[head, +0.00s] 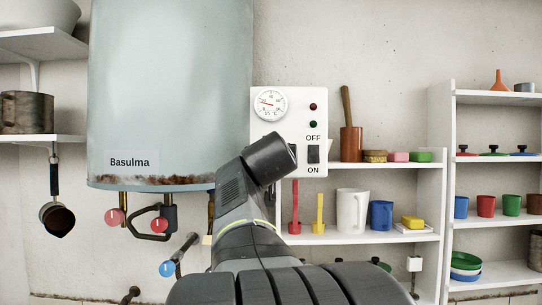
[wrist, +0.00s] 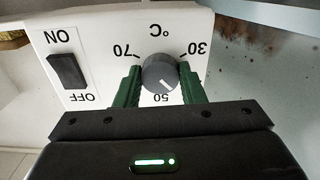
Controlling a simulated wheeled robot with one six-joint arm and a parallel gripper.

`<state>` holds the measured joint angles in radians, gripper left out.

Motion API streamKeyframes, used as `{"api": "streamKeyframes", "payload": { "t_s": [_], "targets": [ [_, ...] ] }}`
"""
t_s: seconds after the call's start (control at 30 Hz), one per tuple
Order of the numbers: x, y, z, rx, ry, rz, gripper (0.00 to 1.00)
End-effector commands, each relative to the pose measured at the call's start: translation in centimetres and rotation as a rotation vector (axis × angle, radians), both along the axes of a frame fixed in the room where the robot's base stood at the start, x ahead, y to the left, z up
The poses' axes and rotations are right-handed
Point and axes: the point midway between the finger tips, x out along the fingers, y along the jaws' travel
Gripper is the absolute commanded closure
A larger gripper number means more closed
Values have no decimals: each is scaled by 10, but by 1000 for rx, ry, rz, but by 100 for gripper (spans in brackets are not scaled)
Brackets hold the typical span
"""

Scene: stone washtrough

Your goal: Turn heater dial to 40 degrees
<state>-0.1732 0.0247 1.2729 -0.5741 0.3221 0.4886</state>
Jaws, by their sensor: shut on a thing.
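The heater's white control panel (head: 290,95) is on the wall beside the tank; it shows upside down in the wrist view (wrist: 105,25). The grey round heater dial (wrist: 160,70) sits between the marks 30, 50 and 70. Its white pointer line lies close to the 50, a little to the 30 side. My gripper (wrist: 160,82) is shut on the dial, with one green finger on each side. The fingers cover part of the scale between the printed numbers. In the head view my arm hides the dial and the fingers.
A black ON/OFF rocker switch (head: 313,154) is close to the dial. A temperature gauge (head: 270,104) and red and green lamps (head: 313,115) sit above. The blue tank (head: 170,80) is at left, with valves (head: 116,217) below. Shelves (head: 390,170) with cups stand right.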

Motion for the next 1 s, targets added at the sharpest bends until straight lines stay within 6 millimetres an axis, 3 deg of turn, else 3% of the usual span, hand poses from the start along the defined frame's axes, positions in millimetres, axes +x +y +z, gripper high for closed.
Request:
{"api": "streamKeyframes", "payload": {
  "t_s": [0.43,0.8,0.83,0.93,1.0],
  "targets": [
    [0,-1,1,-277,0,0,87],
    [0,-1,1,-306,-1,0,87],
    [0,-1,1,-306,-1,-1,62],
    [0,-1,1,-305,-1,0,43],
    [0,-1,1,-305,-1,0,42]
  ]
}}
